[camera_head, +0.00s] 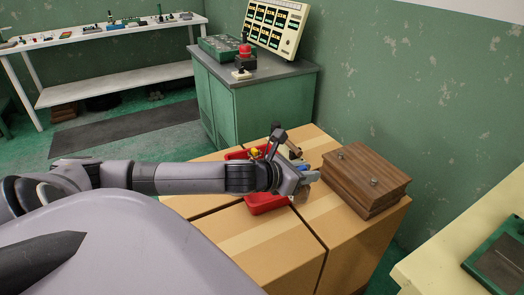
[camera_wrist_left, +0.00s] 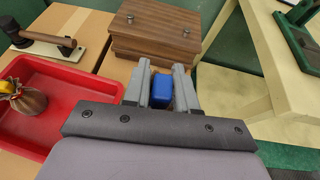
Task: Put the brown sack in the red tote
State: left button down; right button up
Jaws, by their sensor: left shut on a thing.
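The red tote (camera_head: 264,204) stands on the tan table, partly hidden by my left arm. In the left wrist view the red tote (camera_wrist_left: 82,90) is at the left. The brown sack (camera_wrist_left: 28,101), with a yellow tie, sits inside it near the left picture edge. In the head view only the yellow tie (camera_head: 254,153) shows clearly above my arm. My left gripper (camera_head: 306,178) is to the right of the tote. In the wrist view my left gripper (camera_wrist_left: 160,82) is shut on a blue block (camera_wrist_left: 161,91). My right gripper is not in view.
A brown wooden box (camera_head: 365,180) with knobs stands just beyond my left gripper. A board with a wooden-handled tool (camera_wrist_left: 48,40) lies behind the tote. A green cabinet (camera_head: 250,100) stands behind the table, and a pale table (camera_head: 440,270) at the right. The table's near part is clear.

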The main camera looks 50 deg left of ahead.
pick_arm(q)
jog(key=w+a+r+n+y, duration=0.1)
jog(key=w+a+r, duration=0.1)
jog(key=a+r, duration=0.35)
jog(key=w+a+r+y, duration=0.1)
jog(key=w+a+r, duration=0.1)
jog(key=a, duration=0.6)
jog(key=shift+n, duration=0.3)
jog(key=f+b, duration=0.1)
jog(key=f, duration=0.5)
jog(key=f+b, duration=0.2)
jog(key=f, duration=0.4)
jog(key=f+b, duration=0.1)
jog(key=f, duration=0.6)
jog(key=shift+a+b, duration=0.25)
jog(key=shift+b, duration=0.1)
jog(key=shift+f, duration=0.25)
jog(key=shift+f, duration=0.15)
jog(key=c, duration=0.9)
grip_release()
jog(key=shift+s+r, duration=0.1)
jog(key=shift+r, duration=0.1)
